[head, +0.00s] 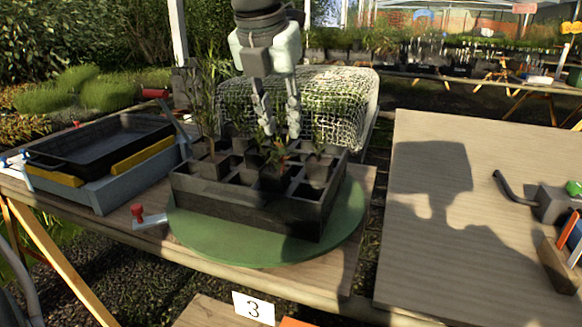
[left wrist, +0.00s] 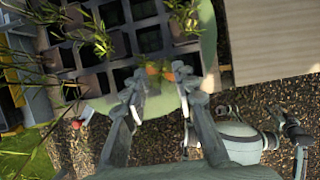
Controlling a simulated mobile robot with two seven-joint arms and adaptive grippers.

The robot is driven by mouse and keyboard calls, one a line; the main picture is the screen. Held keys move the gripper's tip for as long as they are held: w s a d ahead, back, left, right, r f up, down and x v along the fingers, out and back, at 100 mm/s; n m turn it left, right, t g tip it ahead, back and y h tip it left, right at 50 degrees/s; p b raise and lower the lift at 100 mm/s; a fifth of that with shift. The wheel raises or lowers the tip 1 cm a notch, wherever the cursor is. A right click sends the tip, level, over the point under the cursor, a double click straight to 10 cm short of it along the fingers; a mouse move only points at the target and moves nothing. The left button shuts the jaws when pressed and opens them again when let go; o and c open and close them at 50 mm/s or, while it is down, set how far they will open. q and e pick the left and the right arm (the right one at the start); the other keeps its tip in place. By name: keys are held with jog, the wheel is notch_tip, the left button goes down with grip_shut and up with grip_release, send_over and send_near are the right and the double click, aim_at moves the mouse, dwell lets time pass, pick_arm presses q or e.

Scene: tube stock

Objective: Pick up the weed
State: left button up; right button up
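A black tray of square cells (head: 245,205) stands on a round green turntable (head: 190,235) and holds several plants. A low reddish-green plant (head: 278,152), possibly the weed, grows in a middle cell. My left gripper (head: 281,132) points down just above it, fingers apart and open. In the left wrist view the gripper (left wrist: 160,88) is open, with small orange patches (left wrist: 152,70) between and beyond its fingertips; I cannot tell whether they belong to the weed. My right gripper is out of view.
Tall thin plants (head: 208,115) rise at the tray's back left. A black shallow tray on a blue-grey stand (head: 105,150) and a red-knobbed lever (head: 140,215) are at left. A mesh-covered mound (head: 340,95) lies behind. The right bench (head: 450,220) is mostly bare.

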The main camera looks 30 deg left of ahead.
aim_at(282, 146)
pick_arm(q)
jog(key=x, duration=0.2)
jog(key=s+x, duration=0.1)
jog(key=x, duration=0.1)
jog(key=shift+w+f+p, duration=0.1)
jog(key=shift+f+p, duration=0.25)
jog(key=shift+f, duration=0.15)
jog(key=shift+w+f, duration=0.15)
jog(key=shift+f, duration=0.15)
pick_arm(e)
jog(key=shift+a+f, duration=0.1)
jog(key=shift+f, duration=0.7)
pick_arm(q)
jog(key=shift+c, duration=0.2)
grip_shut()
